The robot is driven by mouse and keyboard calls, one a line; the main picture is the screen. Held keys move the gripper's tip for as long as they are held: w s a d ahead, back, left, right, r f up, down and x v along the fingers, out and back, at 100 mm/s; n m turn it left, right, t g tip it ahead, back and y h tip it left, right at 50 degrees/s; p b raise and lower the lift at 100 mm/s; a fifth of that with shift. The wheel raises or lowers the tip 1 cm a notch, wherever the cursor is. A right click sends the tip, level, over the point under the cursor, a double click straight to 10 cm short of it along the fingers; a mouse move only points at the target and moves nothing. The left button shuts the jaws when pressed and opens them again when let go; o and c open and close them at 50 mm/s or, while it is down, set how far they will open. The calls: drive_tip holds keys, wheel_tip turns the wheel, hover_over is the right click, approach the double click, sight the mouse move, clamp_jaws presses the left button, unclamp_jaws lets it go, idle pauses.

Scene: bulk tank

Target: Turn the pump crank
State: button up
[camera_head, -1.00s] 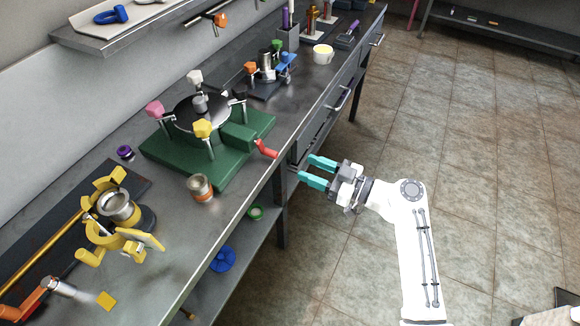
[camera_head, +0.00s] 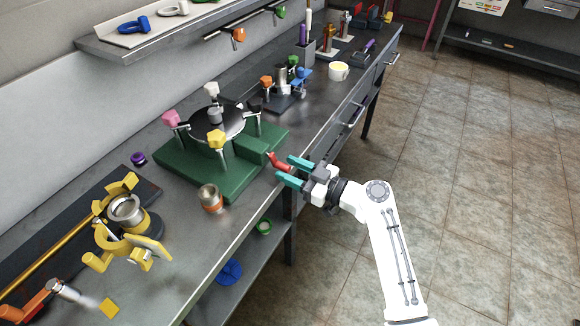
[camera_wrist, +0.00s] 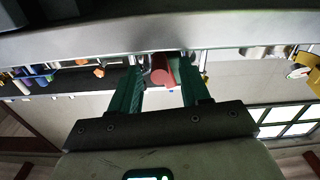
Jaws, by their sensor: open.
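The red pump crank (camera_head: 279,162) sticks out from the right side of the green pump base (camera_head: 225,172) toward the bench's front edge. The base carries a round dark disc with pink, white, yellow and black knobs. My gripper (camera_head: 287,170) has teal fingers and is open, with its fingertips close around the crank. In the wrist view the red crank (camera_wrist: 162,70) shows between the two open fingers (camera_wrist: 160,90), nearer the right one. I cannot tell whether a finger touches it.
A yellow clamp fixture (camera_head: 125,225) is further left. A white cup (camera_head: 339,71) stands further back. The floor (camera_head: 470,190) to the right is clear.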

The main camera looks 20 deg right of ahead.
drive_tip(key=shift+w+a, duration=0.2)
drive_tip(key=shift+w, duration=0.05)
drive_tip(key=shift+c, duration=0.3)
clamp_jaws()
